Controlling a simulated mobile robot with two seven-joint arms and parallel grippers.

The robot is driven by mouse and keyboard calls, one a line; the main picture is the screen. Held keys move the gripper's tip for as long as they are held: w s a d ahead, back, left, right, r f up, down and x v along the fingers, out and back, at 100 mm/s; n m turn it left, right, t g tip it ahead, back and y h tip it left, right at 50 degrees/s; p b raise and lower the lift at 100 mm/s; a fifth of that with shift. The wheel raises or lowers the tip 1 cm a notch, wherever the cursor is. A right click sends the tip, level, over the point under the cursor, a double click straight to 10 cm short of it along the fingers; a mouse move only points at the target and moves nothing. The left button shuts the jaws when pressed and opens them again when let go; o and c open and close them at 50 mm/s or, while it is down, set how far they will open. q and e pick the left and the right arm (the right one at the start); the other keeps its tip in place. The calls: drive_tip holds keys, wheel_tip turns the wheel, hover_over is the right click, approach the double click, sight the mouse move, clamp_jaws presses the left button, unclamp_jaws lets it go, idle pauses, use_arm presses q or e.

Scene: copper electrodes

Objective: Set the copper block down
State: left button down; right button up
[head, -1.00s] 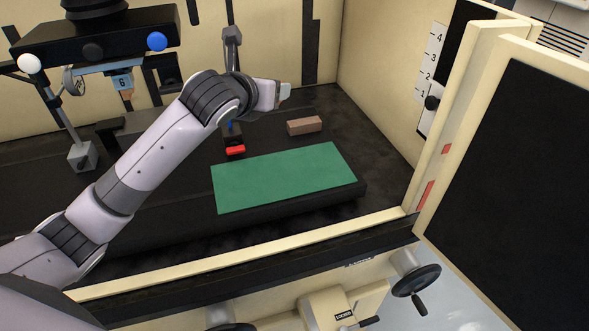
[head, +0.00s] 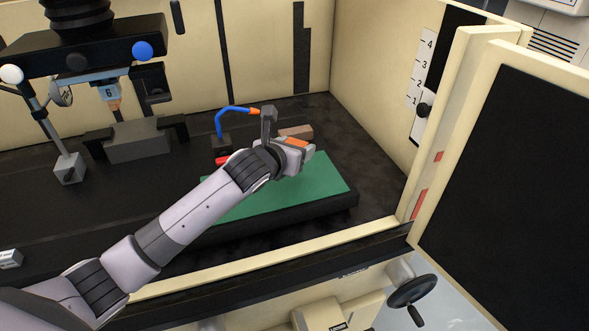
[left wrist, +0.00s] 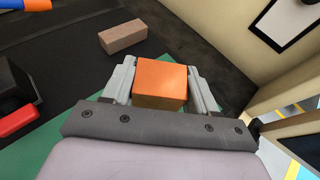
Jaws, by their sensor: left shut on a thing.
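The copper block (left wrist: 161,83) is an orange box between the two fingers of my left gripper (left wrist: 163,88) in the left wrist view. The gripper is shut on it. In the head view my left gripper (head: 297,150) is above the far part of the green mat (head: 313,190), and a bit of the orange block (head: 296,142) shows there. The mat also shows below the gripper in the left wrist view (left wrist: 66,112). I cannot tell whether the block touches the mat. My right gripper is not in view.
A brown brick (head: 297,131) lies just behind the mat. A red-tipped black base with a blue hose (head: 222,118) stands at the mat's far left. A grey vise (head: 139,141) is further left. The open door (head: 520,150) and wall bound the right side.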

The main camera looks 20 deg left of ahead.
sight(295, 179)
use_arm(q)
drive_tip(key=shift+f, duration=2.85)
drive_tip(key=shift+b, duration=0.3)
drive_tip(key=shift+c, duration=1.6)
unclamp_jaws()
drive_tip(key=shift+f, duration=0.3)
drive_tip(key=shift+r, duration=0.15)
drive_tip(key=p+v, duration=0.1)
drive_tip(key=v, duration=1.1)
